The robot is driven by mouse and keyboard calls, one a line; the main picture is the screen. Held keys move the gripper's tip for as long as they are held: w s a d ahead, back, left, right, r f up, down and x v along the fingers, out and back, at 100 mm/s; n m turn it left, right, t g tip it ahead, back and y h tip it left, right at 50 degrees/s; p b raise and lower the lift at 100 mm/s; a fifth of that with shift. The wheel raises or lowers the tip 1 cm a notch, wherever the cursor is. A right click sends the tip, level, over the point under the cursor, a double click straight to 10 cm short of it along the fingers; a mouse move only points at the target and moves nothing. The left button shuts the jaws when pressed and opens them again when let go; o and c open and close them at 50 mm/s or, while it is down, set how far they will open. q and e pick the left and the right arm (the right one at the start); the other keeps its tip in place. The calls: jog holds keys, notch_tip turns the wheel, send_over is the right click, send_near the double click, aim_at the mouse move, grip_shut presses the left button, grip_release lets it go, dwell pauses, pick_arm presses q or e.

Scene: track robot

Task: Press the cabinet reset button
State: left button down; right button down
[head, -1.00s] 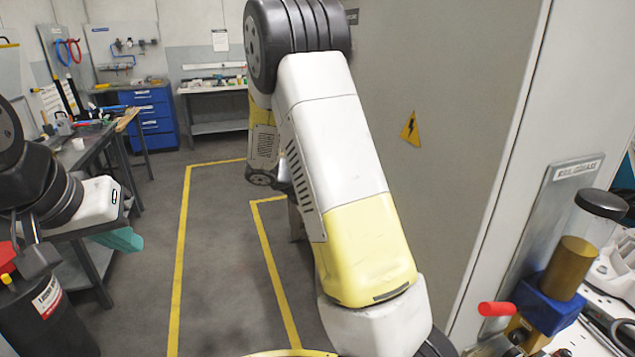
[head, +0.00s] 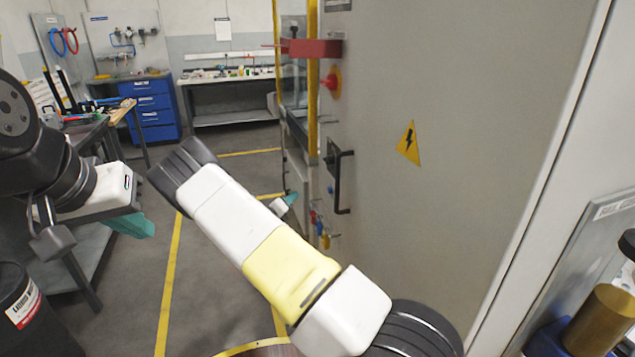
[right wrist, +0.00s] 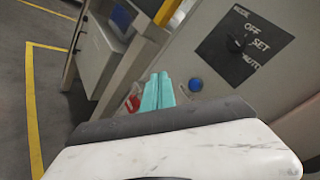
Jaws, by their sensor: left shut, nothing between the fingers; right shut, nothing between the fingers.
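The grey cabinet (head: 470,120) stands on the right of the head view. Its left face carries small red, blue and yellow parts low down, including a blue one (head: 319,224). In the right wrist view a round blue button (right wrist: 195,85) sits on the grey panel; no reset label is readable. My right gripper (head: 290,199) is close to these small parts in the head view. Its teal fingers (right wrist: 158,90) are shut and empty, left of the blue button; contact cannot be told. My left gripper (head: 138,225) is shut, by the left bench.
A black selector plate (right wrist: 243,42) reads MODE, OFF, SET, AUTO. The cabinet also has a black handle (head: 343,182), a red knob (head: 333,81) and a protruding red box (head: 312,48). A workbench (head: 85,130) stands left. The floor between is clear.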

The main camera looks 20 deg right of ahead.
jog(key=shift+d, duration=0.15)
jog(key=d, duration=0.8)
jog(key=shift+d, duration=0.35)
jog(key=shift+w, duration=0.1)
dwell(1.8)
jog(key=shift+d, duration=0.4)
jog(key=shift+d, duration=0.5)
dwell(0.6)
dwell(0.3)
jog(key=shift+a, duration=0.9)
jog(key=shift+a, duration=2.5)
